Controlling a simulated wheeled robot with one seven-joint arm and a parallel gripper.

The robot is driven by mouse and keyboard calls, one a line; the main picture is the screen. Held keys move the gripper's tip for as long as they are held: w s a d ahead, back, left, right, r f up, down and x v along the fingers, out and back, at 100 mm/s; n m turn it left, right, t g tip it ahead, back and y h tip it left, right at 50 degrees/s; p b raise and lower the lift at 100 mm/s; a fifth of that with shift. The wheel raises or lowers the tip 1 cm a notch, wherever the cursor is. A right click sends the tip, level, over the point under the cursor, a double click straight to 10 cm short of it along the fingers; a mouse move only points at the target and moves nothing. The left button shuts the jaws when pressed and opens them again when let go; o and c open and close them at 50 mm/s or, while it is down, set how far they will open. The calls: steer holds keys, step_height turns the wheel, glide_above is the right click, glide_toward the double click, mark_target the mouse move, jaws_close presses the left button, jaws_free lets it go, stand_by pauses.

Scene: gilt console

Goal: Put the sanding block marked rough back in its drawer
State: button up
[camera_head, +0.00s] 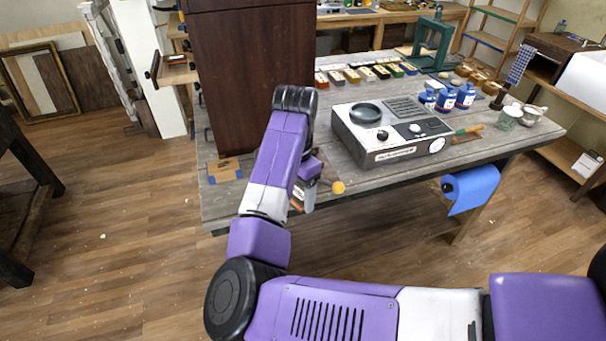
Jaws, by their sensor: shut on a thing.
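My gripper (304,197) is at the near edge of the workbench, mostly hidden by my purple arm. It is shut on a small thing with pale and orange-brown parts. I cannot read any mark on it or tell for sure that it is the rough sanding block. A tall dark brown cabinet (245,75) stands on the bench behind my arm. A drawer (175,70) sticks out, open, from its left side, higher than my gripper. Its inside is too small to make out.
The workbench (400,172) bears a grey machine (390,130), blue jars (446,100) and a row of coloured blocks (366,73) behind. A cardboard piece (224,169) lies by the cabinet, and a yellow disc (338,187) by my gripper.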

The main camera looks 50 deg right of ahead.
steer(key=s+a+f+n, duration=0.3)
steer(key=a+f+n, duration=0.7)
steer(key=f, duration=0.4)
steer(key=s+a+f+n, duration=0.4)
steer(key=a+f+n, duration=0.6)
steer(key=f, duration=0.5)
steer(key=shift+a+f, duration=0.15)
steer(key=shift+a, duration=0.65)
